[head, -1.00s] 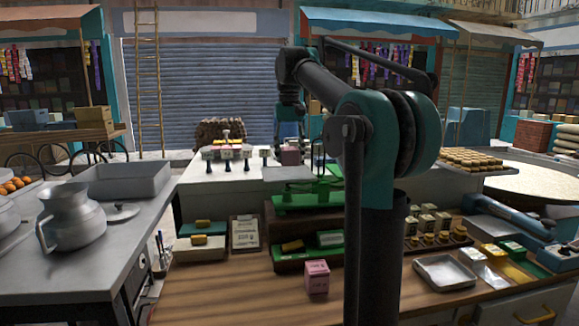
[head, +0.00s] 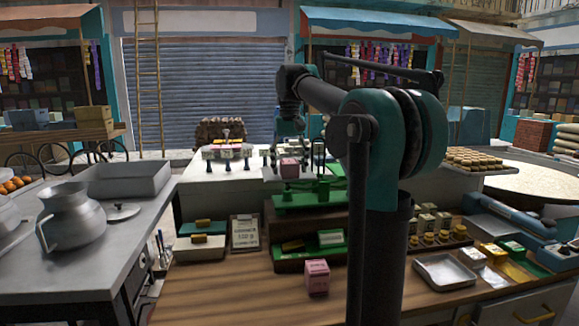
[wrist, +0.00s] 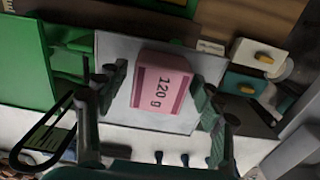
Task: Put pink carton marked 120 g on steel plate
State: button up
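The pink carton marked 120 g (wrist: 163,92) lies between my gripper's (wrist: 162,78) two fingers in the wrist view. The grey steel plate (wrist: 113,48) shows behind and around it. The right fingertip is close against the carton; a narrow gap seems to show at the left finger, so I cannot tell whether the grip is firm. In the head view this pink carton (head: 289,168) is under my gripper (head: 291,150), just above or on the plate of the green scale (head: 305,197). Contact with the plate is hidden.
A second pink carton (head: 317,278) stands on the wooden counter (head: 235,295); its marking is too small to read. A clipboard sign (head: 245,232), boxes with yellow and teal tops, and a shallow metal tray (head: 444,272) surround the scale. The counter's front middle is clear.

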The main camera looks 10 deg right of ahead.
aim_at(290, 161)
jog(key=shift+r, duration=0.1)
notch_tip(290, 161, up, 12)
dwell(0.6)
